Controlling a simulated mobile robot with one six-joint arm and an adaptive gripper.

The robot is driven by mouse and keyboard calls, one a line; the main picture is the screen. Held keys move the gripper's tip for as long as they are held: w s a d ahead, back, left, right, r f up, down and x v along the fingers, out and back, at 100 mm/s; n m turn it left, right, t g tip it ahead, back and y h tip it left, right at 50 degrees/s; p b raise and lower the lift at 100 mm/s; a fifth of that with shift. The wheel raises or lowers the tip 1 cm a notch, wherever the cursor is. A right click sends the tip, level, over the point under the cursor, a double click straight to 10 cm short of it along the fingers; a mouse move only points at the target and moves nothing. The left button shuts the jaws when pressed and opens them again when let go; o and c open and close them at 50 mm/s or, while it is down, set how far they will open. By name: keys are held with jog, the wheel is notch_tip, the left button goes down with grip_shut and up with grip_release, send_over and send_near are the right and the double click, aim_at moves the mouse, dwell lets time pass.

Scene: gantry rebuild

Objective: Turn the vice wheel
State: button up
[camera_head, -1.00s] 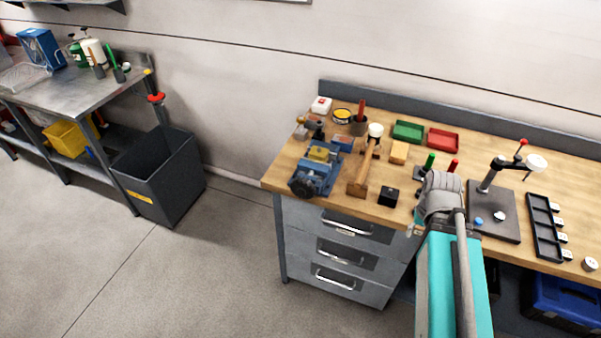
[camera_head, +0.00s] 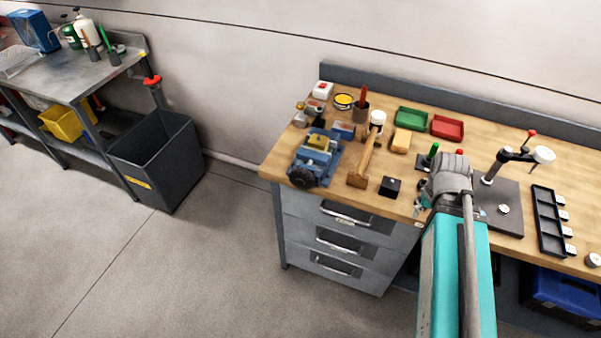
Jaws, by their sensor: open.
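The blue vice (camera_head: 329,163) stands at the left end of the wooden bench, near its front edge. A yellow block (camera_head: 318,142) sits at its jaws. Its dark round wheel (camera_head: 303,175) faces the front edge and is unobstructed. My teal and grey arm reaches over the bench front from the lower right. Part of my gripper (camera_head: 419,206) shows at the left side of the grey joint, well to the right of the wheel and apart from it. It is open; the rest of it is hidden behind the arm.
A wooden mallet (camera_head: 364,160) and a black box (camera_head: 390,187) lie between the vice and my arm. Behind are a cup (camera_head: 360,111), a green tray (camera_head: 411,118) and a red tray (camera_head: 446,127). Drawers (camera_head: 338,245) are below.

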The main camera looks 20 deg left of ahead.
jog(key=w+a+r+n+p, duration=0.3)
jog(key=w+a+r+n, duration=0.1)
jog(key=a, duration=0.4)
notch_tip(320, 180, up, 8)
jog(key=n+p, duration=0.9)
jog(key=n, duration=0.4)
send_over(299, 169)
jog(key=shift+f, duration=0.15)
notch_tip(299, 169, down, 14)
jog(key=b, duration=1.4)
jog(key=shift+r, duration=0.2)
